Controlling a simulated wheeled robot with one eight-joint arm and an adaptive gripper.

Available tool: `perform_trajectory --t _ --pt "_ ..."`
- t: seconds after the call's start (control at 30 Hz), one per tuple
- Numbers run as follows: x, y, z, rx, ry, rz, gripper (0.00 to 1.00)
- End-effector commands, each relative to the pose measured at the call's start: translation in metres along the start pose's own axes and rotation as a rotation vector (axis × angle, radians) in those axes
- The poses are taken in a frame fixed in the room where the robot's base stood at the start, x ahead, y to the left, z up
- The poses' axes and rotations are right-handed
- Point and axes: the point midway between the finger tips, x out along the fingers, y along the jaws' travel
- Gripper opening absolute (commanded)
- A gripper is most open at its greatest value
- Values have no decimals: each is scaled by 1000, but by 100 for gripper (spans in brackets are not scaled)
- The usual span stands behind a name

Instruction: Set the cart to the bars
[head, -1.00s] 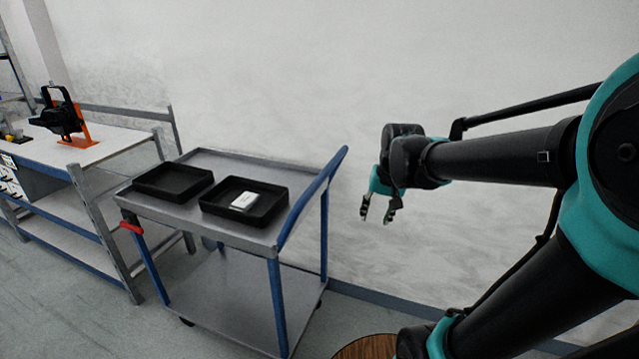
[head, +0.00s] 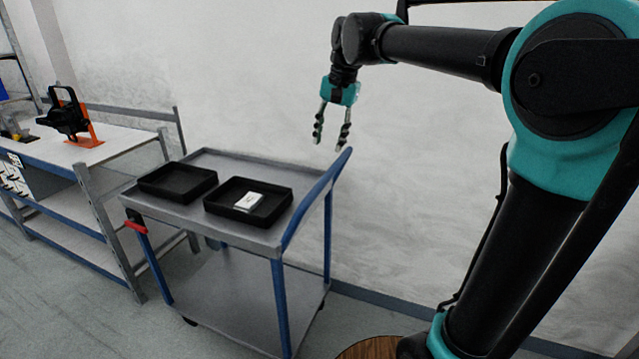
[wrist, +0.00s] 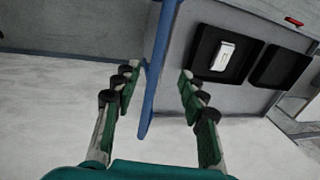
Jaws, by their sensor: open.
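The cart (head: 222,233) is grey with a blue handle (head: 318,196) at its right end, and stands in front of the wall. In the wrist view the cart's blue handle (wrist: 159,65) runs upright between my open fingers in the picture. My gripper (head: 332,142) points down, open and empty, above and near the upper end of the handle. It also shows in the wrist view (wrist: 160,92). I cannot tell how far the fingertips are from the bar. A red lever (head: 136,226) sits at the cart's left front corner.
Two black trays stand on the cart top, the left one (head: 150,186) empty, the right one (head: 216,211) holding a small white box (head: 249,201).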

Motion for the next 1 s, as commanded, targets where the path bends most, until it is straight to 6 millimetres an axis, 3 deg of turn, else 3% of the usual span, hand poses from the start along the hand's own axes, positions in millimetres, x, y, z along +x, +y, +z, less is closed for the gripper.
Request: perform_trajectory --t 0.6,0.8,1.0 --pt "119 0 0 -1 1 0 42" --pt "138 0 0 -1 1 0 42" --pt "143 0 0 -1 1 0 42"
